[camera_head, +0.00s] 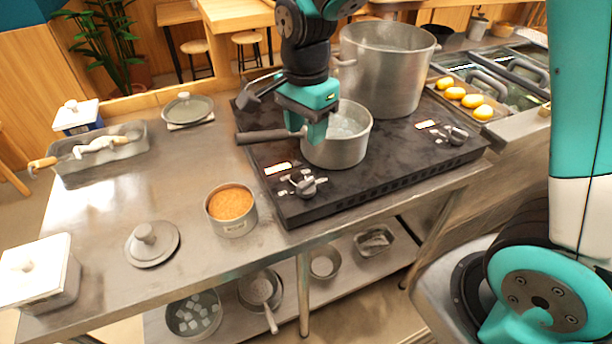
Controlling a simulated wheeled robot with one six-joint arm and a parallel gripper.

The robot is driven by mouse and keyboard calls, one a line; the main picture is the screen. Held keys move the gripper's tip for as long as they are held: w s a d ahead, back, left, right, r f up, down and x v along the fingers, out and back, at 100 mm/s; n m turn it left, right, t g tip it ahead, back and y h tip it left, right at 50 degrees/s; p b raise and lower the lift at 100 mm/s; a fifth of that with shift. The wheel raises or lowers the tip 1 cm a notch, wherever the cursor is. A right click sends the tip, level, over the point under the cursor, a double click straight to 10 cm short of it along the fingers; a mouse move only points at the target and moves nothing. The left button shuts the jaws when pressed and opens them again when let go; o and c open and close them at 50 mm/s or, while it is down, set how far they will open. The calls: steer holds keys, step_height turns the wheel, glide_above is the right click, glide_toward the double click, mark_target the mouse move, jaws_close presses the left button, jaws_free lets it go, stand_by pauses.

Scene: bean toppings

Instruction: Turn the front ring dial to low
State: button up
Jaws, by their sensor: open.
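The black two-burner stove (400,165) has two silver dials on its near side. One dial (306,186) is at the near left corner, by the small saucepan (338,150). The other dial (456,135) is farther right, by the big pot. Each has a small lit panel beside it. I cannot read the dial settings. My gripper (317,138) is open and points down at the saucepan's left rim, where its dark handle joins. It is above and behind the near left dial, apart from it. Whether its fingers touch the saucepan is unclear.
A large stockpot (387,68) stands on the stove's back part. An open tin of orange-brown food (231,208) and a round lid (152,244) lie on the steel counter (185,185) left of the stove. Yellow items (463,97) lie at the right. The counter between is clear.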

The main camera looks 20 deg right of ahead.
mark_target(306, 182)
step_height(306, 182, down, 13)
steer(key=shift+f+p, duration=0.1)
steer(key=shift+p, duration=0.25)
jaws_close()
